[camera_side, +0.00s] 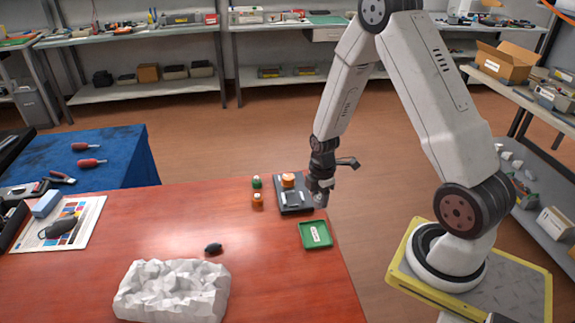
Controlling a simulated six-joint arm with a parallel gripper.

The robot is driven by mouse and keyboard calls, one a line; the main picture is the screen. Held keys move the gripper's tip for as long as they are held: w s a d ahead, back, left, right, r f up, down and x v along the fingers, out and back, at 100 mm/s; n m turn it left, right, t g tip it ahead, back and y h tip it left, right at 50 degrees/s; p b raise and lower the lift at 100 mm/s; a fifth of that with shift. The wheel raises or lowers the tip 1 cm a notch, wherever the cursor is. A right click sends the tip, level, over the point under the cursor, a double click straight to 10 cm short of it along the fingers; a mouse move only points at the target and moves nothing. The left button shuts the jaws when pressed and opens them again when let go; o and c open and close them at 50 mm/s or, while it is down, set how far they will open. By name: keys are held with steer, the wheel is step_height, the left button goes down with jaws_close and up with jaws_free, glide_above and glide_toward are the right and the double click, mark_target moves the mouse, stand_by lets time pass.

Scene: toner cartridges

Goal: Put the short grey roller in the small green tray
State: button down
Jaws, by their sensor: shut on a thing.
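The small green tray (315,234) lies on the red table near its right edge, with a white label inside. My gripper (320,196) points down just behind the tray, beside the right edge of a dark flat device. It is shut on a small light grey piece (319,200), which looks like the short grey roller. The fingers hide much of it, and I cannot tell whether it touches the device or hangs above it.
The dark device (293,208) carries an orange piece (288,180). A green-topped bottle (256,182) and an orange one (257,200) stand left of it. A small black object (213,248) and a white crumpled block (172,290) are at front left. Table around the tray's front is clear.

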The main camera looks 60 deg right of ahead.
steer(key=shift+s+a+f, duration=0.1)
steer(key=shift+a+f, duration=0.1)
steer(key=shift+f, duration=0.5)
steer(key=shift+w+a+f, duration=0.1)
steer(key=shift+a+f, duration=0.15)
steer(key=shift+f, duration=0.45)
steer(key=shift+s+a+f, duration=0.1)
steer(key=shift+a+f, duration=0.1)
steer(key=shift+f, duration=0.5)
steer(key=shift+f, duration=0.15)
steer(key=shift+f, duration=2.25)
steer(key=shift+f, duration=0.8)
steer(key=shift+c, duration=0.6)
jaws_free()
steer(key=shift+r, duration=0.15)
